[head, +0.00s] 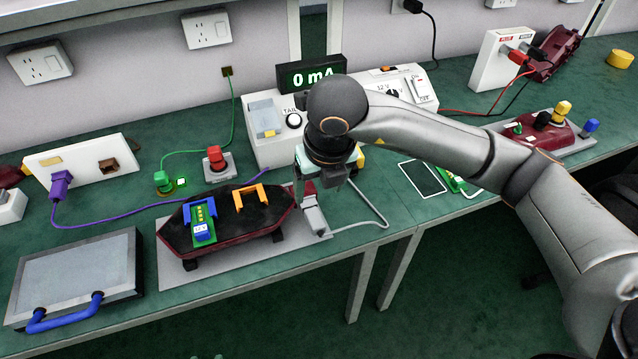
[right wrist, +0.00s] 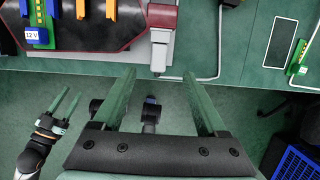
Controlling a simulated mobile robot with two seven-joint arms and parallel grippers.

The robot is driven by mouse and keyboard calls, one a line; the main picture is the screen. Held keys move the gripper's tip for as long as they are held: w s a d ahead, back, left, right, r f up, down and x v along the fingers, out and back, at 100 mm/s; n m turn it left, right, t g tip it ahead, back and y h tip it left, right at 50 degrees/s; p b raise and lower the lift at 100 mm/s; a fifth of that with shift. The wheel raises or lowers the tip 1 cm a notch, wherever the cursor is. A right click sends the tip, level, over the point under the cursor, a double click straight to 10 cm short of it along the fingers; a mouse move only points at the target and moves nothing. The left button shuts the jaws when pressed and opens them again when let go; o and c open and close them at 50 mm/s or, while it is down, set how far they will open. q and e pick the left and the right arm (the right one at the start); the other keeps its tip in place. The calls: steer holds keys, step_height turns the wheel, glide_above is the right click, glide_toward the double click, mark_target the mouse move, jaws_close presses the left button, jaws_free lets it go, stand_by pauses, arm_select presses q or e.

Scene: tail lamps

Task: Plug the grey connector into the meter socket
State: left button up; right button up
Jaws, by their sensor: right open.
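The grey connector (head: 314,216) lies near the front table edge by the right end of the dark red lamp (head: 268,214). Its grey cable loops to the right. It also shows in the right wrist view (right wrist: 159,50), just beyond my fingertips, below a red block. My right gripper (head: 309,188) is open, with nothing between its fingers, and partly hides this area in the head view. The meter with its "0 mA" display (head: 311,72) stands behind my arm; I cannot make out its socket. My left gripper (right wrist: 73,92) is open and empty at lower left in the right wrist view.
A purple plug (head: 62,184) and a white box with a brown socket (head: 108,165) stand at left. A grey case (head: 75,277) lies at front left. A red button box (head: 217,164) stands behind the lamp.

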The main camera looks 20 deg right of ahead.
mark_target(313, 214)
steer(key=x, duration=1)
steer(key=shift+a+f, duration=0.1)
steer(key=shift+f, duration=0.15)
steer(key=shift+c, duration=0.2)
jaws_close()
stand_by(0.5)
